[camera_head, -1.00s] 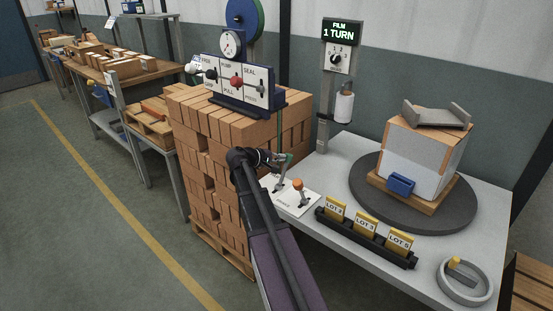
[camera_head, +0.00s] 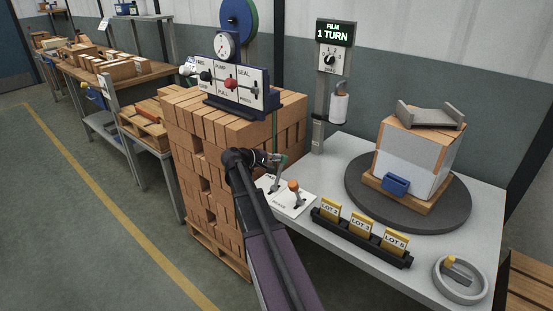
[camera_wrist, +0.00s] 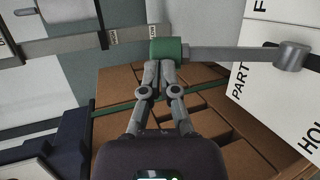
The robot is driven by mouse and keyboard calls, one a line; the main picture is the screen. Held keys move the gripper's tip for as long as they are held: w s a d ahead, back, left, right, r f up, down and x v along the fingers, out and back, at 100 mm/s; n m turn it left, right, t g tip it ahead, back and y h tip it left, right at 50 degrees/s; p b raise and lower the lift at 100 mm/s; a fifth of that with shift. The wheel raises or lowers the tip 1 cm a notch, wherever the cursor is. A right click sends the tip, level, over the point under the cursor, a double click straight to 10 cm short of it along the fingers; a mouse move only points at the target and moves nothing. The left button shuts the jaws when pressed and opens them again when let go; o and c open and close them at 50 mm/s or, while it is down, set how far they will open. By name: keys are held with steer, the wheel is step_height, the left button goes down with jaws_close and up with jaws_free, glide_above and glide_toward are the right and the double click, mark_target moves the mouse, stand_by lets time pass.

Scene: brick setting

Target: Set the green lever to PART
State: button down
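The green lever (camera_head: 280,160) stands on a white label plate (camera_head: 292,207) at the table's left end. In the wrist view its green knob (camera_wrist: 168,50) sits at the end of a grey rod that runs right to a round pivot. The labels PART and HOL… show on the white plate (camera_wrist: 283,85) to the right, with the rod's knob end away from them. My gripper (camera_wrist: 160,66) has its fingers nearly together, the tips right at the knob's lower edge. They look closed beside the knob, not around it; contact is hard to tell. My gripper (camera_head: 270,159) also shows in the head view.
An orange-knobbed lever (camera_head: 294,186) stands close by on the same plate. A brick stack (camera_head: 205,145) with a control panel is behind and left. A lot-card rack (camera_head: 362,240), a turntable (camera_head: 430,212) and a grey ring (camera_head: 460,293) occupy the table.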

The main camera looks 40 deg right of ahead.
steer(key=r+p+v, duration=0.1)
steer(key=p+v, duration=0.4)
steer(key=v, duration=0.8)
steer(key=shift+s+a+r, duration=0.1)
steer(key=s+a+f+y, duration=0.6)
steer(key=s+a, duration=0.2)
steer(key=a, duration=0.2)
steer(key=s+a+f+y, duration=0.6)
steer(key=s+a, duration=0.1)
steer(key=a, duration=0.3)
steer(key=s+a+y+p, duration=0.1)
steer(key=s+a+y, duration=0.15)
steer(key=a, duration=0.25)
step_height(320, 180, up, 14)
steer(key=p, duration=1.3)
steer(key=shift+s+f+m, duration=0.2)
steer(key=shift+s+m, duration=0.1)
steer(key=shift+m, duration=0.1)
steer(key=shift+d, duration=0.1)
